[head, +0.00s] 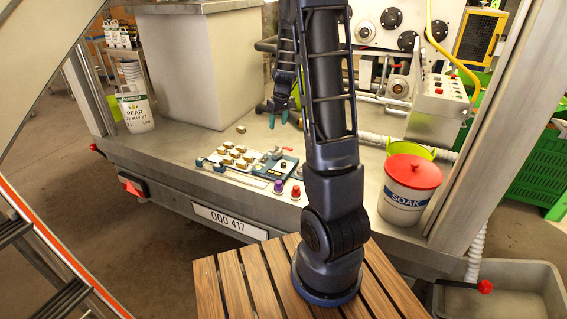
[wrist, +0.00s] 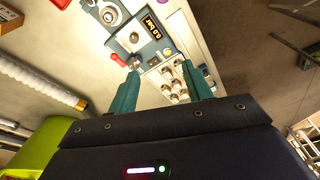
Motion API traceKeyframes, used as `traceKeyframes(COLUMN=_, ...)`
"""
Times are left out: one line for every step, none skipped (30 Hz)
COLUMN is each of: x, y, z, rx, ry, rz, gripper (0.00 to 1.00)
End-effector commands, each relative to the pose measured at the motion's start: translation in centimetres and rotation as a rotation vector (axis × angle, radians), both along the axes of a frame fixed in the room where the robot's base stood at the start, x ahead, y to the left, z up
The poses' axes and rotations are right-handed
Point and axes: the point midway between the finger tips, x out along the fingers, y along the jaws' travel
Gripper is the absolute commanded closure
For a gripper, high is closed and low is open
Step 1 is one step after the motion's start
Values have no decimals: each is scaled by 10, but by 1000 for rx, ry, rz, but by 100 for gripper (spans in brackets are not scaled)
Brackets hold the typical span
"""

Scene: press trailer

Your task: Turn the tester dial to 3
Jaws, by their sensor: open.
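The tester (wrist: 143,50) is a blue-grey panel with a small display (wrist: 152,25) that seems to read 0.0 bar. A round knob (wrist: 134,38), likely the dial, sits beside the display; its setting is too small to read. A red lever (wrist: 118,60) sticks out at the panel's edge. In the head view the tester (head: 268,167) lies on the trailer counter. My gripper (wrist: 165,72) has its two teal fingers apart, with nothing between them. In the head view my gripper (head: 277,112) hangs above the counter, behind the tester, apart from it.
Several brass fittings (head: 236,156) stand left of the tester. Purple (head: 278,186) and red (head: 296,192) caps stand at the counter's front edge. A SOAK bucket (head: 408,190) stands to the right, a PEAR tub (head: 136,111) to the left. A grey cabinet (head: 195,70) rises behind.

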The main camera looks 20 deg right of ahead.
Motion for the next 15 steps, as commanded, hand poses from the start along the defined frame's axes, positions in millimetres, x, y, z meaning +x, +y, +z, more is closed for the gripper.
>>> traceKeyframes(x=9, y=-3, z=-15, rx=-10, ry=12, rz=11, gripper=50)
traceKeyframes(x=14, y=-5, z=-23, rx=-15, ry=16, rz=20, gripper=50)
traceKeyframes(x=20, y=-8, z=-33, rx=-23, ry=23, rz=29, gripper=50)
traceKeyframes(x=24, y=-10, z=-40, rx=-29, ry=26, rz=38, gripper=50)
traceKeyframes(x=29, y=-13, z=-48, rx=-37, ry=31, rz=46, gripper=50)
traceKeyframes(x=34, y=-15, z=-59, rx=-46, ry=36, rz=58, gripper=50)
traceKeyframes(x=39, y=-17, z=-67, rx=-51, ry=40, rz=66, gripper=50)
traceKeyframes(x=43, y=-19, z=-75, rx=-58, ry=45, rz=75, gripper=50)
traceKeyframes(x=48, y=-23, z=-86, rx=-68, ry=51, rz=86, gripper=50)
traceKeyframes(x=51, y=-25, z=-94, rx=-75, ry=55, rz=95, gripper=50)
traceKeyframes(x=55, y=-27, z=-102, rx=-82, ry=60, rz=105, gripper=50)
traceKeyframes(x=60, y=-30, z=-112, rx=-92, ry=65, rz=116, gripper=50)
traceKeyframes(x=62, y=-33, z=-119, rx=-99, ry=68, rz=124, gripper=50)
traceKeyframes(x=65, y=-35, z=-127, rx=-105, ry=74, rz=132, gripper=50)
traceKeyframes(x=68, y=-37, z=-135, rx=-113, ry=77, rz=142, gripper=50)
